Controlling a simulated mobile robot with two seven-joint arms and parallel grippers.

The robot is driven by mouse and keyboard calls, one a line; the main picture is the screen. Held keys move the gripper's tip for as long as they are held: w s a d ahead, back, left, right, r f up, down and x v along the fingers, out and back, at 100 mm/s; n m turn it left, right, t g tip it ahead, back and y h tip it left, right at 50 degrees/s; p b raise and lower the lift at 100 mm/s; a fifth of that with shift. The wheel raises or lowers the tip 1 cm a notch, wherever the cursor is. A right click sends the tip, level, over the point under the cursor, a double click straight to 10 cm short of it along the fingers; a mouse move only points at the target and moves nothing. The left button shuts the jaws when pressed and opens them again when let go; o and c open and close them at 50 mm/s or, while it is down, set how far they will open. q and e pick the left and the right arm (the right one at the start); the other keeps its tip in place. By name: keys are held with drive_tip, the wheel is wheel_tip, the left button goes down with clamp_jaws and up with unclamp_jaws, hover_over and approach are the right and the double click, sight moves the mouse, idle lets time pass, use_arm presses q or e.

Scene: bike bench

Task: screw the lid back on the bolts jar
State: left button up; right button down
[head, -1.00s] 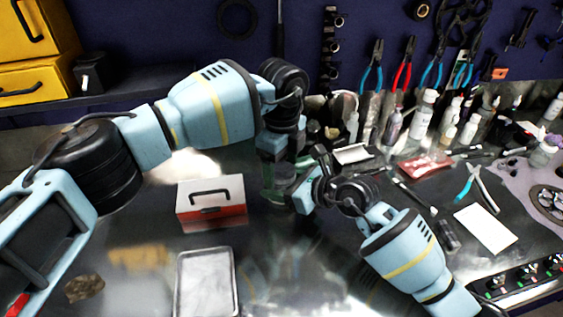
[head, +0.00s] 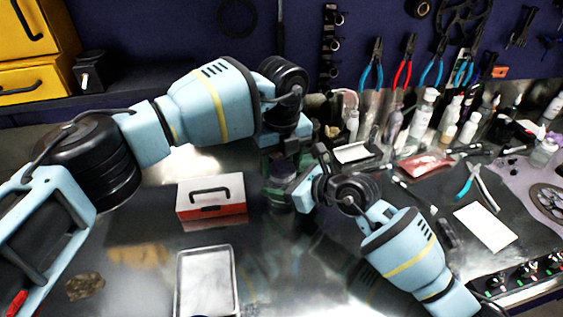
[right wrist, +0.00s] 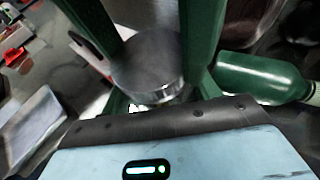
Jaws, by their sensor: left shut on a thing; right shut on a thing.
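The bolts jar (head: 281,201) is on the bench just right of the red and white toolbox, mostly hidden by my grippers. My left gripper (head: 284,172) points down from above and is shut at the jar's top, on what seems to be the lid, which I cannot make out clearly. My right gripper (head: 292,194) reaches in from the right, low down, and is shut on the jar. In the right wrist view a dark round body with a shiny metallic rim (right wrist: 150,70) sits between two green fingers. The jar's contents and the lid's seating are hidden.
The toolbox (head: 211,197) stands close on the left, with a metal tray (head: 206,284) in front. A green bottle (right wrist: 262,77) is close in the right wrist view.

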use_arm(q)
drive_tip(key=o, duration=1.1)
drive_tip(key=shift+r, duration=0.1)
drive_tip(key=shift+r, duration=2.2)
drive_tip(key=shift+c, duration=0.6)
drive_tip(key=shift+r+n, duration=1)
drive_tip(key=shift+r, duration=0.75)
